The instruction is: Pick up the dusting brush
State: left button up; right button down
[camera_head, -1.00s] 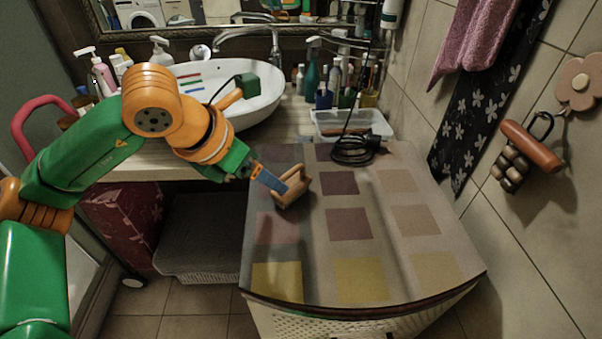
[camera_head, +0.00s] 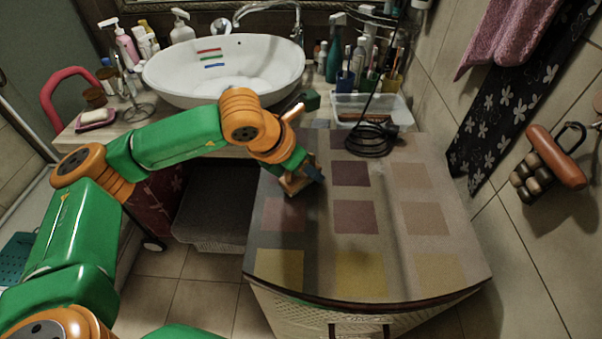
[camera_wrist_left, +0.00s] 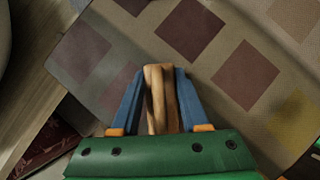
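The dusting brush shows as a light wooden piece (camera_head: 293,186) on the patterned cabinet top (camera_head: 353,217), near its left edge. In the left wrist view its wood (camera_wrist_left: 160,98) stands between the two blue fingers of my left gripper (camera_wrist_left: 160,88). The fingertips are close against the wood on both sides; whether they press on it cannot be told. In the head view my left gripper (camera_head: 306,176) is down at the brush and partly covers it. The bristles are not clearly visible. My right gripper is not in view.
A white basin (camera_head: 222,70) stands behind my left arm. The tiled wall is on the right. The front and right of the cabinet top are clear.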

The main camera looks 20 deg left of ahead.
pick_arm(q)
grip_shut()
jog(key=shift+w, duration=0.1)
jog(key=shift+r, duration=0.2)
jog(key=r+b, duration=0.2)
jog(key=r, duration=0.1)
jog(key=shift+s+r, duration=0.15)
jog(key=shift+s, duration=0.2)
jog(key=s+r+b, duration=0.3)
jog(key=s+r, duration=0.6)
jog(key=s, duration=0.4)
jog(key=shift+s+a+r, duration=0.15)
jog(key=shift+s+a, duration=0.05)
jog(key=shift+a, duration=0.1)
